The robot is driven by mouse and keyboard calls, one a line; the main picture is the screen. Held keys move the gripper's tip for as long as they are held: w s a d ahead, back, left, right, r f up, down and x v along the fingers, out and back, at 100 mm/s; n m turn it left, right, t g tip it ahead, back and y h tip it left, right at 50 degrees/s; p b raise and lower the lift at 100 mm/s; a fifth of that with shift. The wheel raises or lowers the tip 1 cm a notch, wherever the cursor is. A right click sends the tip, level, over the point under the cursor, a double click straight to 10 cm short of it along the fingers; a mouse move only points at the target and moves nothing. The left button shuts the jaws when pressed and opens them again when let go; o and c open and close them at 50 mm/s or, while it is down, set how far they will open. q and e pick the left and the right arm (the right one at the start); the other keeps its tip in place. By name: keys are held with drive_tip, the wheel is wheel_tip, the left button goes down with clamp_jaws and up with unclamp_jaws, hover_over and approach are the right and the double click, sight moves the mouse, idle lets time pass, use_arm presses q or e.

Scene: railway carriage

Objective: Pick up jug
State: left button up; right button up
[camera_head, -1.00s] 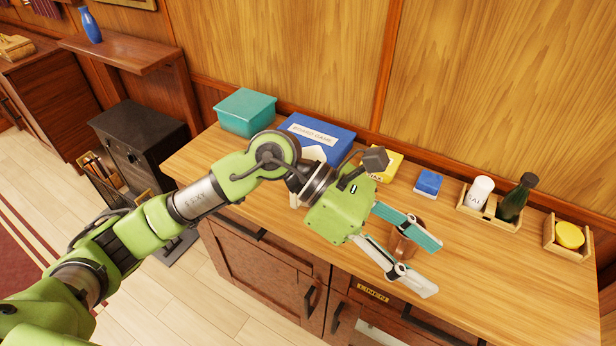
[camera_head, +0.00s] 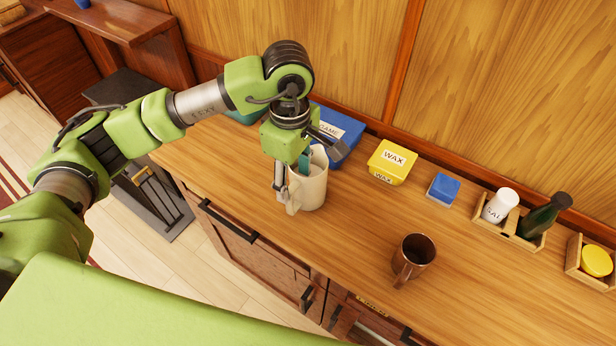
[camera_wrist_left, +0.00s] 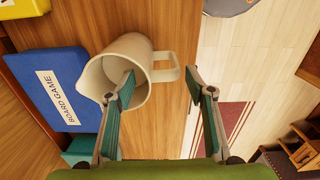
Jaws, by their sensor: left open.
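The cream jug (camera_head: 314,186) stands upright on the wooden counter, below the blue board game box. In the left wrist view the jug (camera_wrist_left: 142,56) shows its open mouth, with its handle (camera_wrist_left: 166,67) pointing right towards the gap between the fingers. My left gripper (camera_head: 292,182) is open and points down at the jug's handle side. In the left wrist view one finger of my left gripper (camera_wrist_left: 162,92) overlaps the jug's mouth and the other is beyond the handle, off the counter's edge. Whether a finger touches the jug I cannot tell. My right gripper is not in view.
On the counter (camera_head: 480,290) stand a brown mug (camera_head: 414,258), the board game box (camera_head: 342,128), a yellow wax box (camera_head: 391,162), a small blue box (camera_head: 443,189), a white container (camera_head: 499,205) and a dark green bottle (camera_head: 545,215). The front right of the counter is clear.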

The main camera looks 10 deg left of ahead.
use_arm(q)
hover_over(296, 209)
drive_tip(key=f, duration=0.2)
drive_tip(key=f+p, duration=0.1)
drive_tip(key=f, duration=0.1)
drive_tip(key=shift+w+a+f, duration=0.1)
drive_tip(key=shift+w+a, duration=0.1)
drive_tip(key=shift+w, duration=0.05)
drive_tip(key=shift+w+f, duration=0.1)
drive_tip(key=shift+f, duration=0.45)
drive_tip(key=f+p, duration=0.1)
drive_tip(key=f, duration=0.1)
drive_tip(key=f+p, duration=0.1)
drive_tip(key=f, duration=0.1)
drive_tip(key=shift+s+d+f+p, duration=0.1)
drive_tip(key=shift+s+p, duration=0.25)
drive_tip(key=shift+s, duration=0.05)
drive_tip(key=shift+f, duration=0.35)
clamp_jaws()
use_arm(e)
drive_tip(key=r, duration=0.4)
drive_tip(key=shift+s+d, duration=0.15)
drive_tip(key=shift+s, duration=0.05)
